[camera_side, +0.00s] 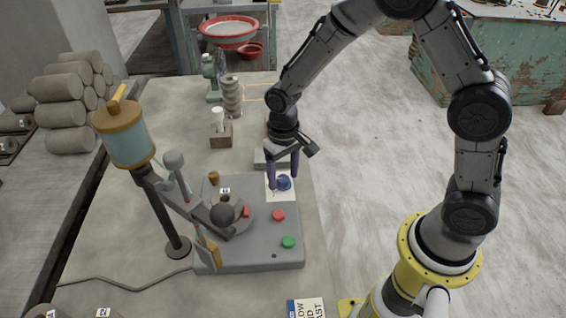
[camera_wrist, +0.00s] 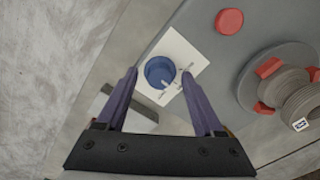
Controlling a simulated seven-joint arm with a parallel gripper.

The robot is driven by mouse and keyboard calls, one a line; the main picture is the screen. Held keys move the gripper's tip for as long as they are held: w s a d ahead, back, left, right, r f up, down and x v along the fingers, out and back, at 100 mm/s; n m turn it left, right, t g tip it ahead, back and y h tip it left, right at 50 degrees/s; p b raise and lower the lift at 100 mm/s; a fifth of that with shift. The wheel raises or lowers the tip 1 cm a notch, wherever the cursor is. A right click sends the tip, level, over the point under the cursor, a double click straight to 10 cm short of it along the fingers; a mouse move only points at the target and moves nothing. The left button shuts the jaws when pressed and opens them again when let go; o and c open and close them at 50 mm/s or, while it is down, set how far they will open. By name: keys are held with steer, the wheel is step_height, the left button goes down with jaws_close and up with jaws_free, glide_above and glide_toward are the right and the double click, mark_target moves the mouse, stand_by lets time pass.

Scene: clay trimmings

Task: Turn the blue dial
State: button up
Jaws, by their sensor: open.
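The blue dial (camera_side: 284,183) sits on a white plate (camera_side: 274,194) at the back right of a grey machine base. In the wrist view the round blue dial (camera_wrist: 160,72) has a light pointer mark, and printed marks show on the white plate (camera_wrist: 181,48) around it. My gripper (camera_side: 283,183) is above the dial, pointing down. In the wrist view my gripper (camera_wrist: 164,75) is open, with one purple finger to each side of the dial. I cannot tell whether the fingers touch it.
Red button (camera_side: 278,215) and green button (camera_side: 288,242) are on the grey base (camera_side: 260,258). A round disc with red blocks (camera_wrist: 270,68) is right of the dial. A lamp-like post with a blue-green tank (camera_side: 128,145) stands left. A grey block (camera_side: 262,160) lies behind the dial.

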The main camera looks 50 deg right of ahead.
mark_target(283, 178)
step_height(283, 178, up, 14)
steer(key=shift+f, duration=0.15)
stand_by(0.4)
